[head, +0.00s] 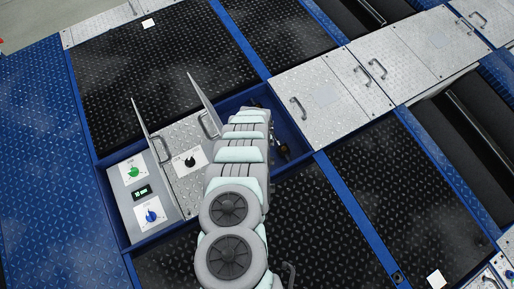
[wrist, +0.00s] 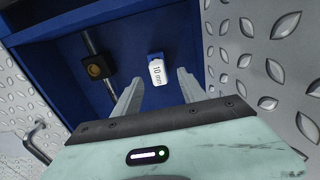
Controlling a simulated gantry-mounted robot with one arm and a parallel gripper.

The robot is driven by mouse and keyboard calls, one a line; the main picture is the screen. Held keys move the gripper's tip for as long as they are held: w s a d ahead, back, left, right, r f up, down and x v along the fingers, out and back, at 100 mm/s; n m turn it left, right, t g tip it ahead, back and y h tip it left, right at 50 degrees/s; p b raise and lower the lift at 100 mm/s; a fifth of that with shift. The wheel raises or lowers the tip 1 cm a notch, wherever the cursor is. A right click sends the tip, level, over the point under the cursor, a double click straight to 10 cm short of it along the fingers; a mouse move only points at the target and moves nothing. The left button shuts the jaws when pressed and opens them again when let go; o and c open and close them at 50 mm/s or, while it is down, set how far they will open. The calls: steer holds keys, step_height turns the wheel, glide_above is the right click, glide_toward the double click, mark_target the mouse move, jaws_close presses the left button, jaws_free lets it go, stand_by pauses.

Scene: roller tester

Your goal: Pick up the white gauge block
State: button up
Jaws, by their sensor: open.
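In the wrist view, the white gauge block (wrist: 157,72), marked "10 mm", sits on a small blue holder in a blue recess. My gripper (wrist: 157,83) is open, with its two light fingers reaching into the recess. The block appears between and slightly beyond the fingertips, and I cannot tell the exact depth gap. In the head view my arm covers the gripper, and the block is not visible there.
The blue recess (head: 290,125) has diamond-plate covers around it. A rod with a dark block (wrist: 97,67) is left of the fingers. A raised plate (head: 203,103) stands beside my arm. A control panel (head: 144,196) with knobs and a display lies to the left.

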step_height(320, 180, down, 5)
steer(key=b, duration=0.3)
steer(key=shift+w+d, duration=0.1)
steer(key=shift+w+r, duration=0.1)
steer(key=shift+w, duration=0.05)
jaws_close()
stand_by(0.4)
